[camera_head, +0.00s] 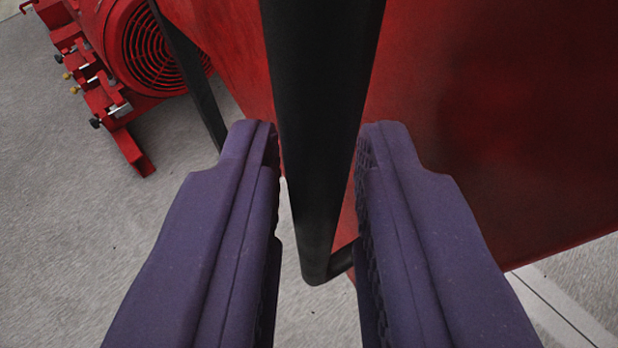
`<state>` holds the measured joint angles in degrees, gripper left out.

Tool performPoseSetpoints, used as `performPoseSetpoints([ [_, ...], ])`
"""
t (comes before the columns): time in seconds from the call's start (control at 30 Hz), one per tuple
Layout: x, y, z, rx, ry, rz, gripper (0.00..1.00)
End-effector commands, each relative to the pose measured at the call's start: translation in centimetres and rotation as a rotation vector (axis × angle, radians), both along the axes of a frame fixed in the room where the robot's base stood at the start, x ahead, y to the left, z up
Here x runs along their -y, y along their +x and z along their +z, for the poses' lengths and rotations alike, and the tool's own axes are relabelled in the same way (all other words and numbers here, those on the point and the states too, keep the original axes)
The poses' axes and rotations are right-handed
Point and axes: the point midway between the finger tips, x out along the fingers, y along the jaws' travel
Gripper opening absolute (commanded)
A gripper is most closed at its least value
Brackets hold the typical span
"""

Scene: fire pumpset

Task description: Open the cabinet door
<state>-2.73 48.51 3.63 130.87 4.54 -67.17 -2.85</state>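A black bar handle (318,130) runs down the middle of the view, tilted slightly, and bends at its lower end toward the red cabinet (480,120). My gripper (318,165) has two purple fingers, one on each side of the handle. The fingers are apart, with narrow gaps between them and the bar near its lower part, so the gripper looks open around it. The handle hides part of the red surface behind it. I cannot tell from this close view whether the door is shut or ajar.
A red pump or motor with a round grille (158,45) and several small valves stands at the upper left. A dark post (190,75) stands beside it. Bare grey concrete floor (60,220) lies at the left, with a pale line (565,310) at the lower right.

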Motion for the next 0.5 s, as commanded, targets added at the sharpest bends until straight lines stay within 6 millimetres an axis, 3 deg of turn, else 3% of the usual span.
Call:
performPoseSetpoints([
  [0.3, 0.0, -5.2, 2.4, -0.002, 0.0, 0.002, 0.23],
  [0.5, 0.1, -6.4, 2.8, 0.001, 0.001, 0.003, 0.23],
])
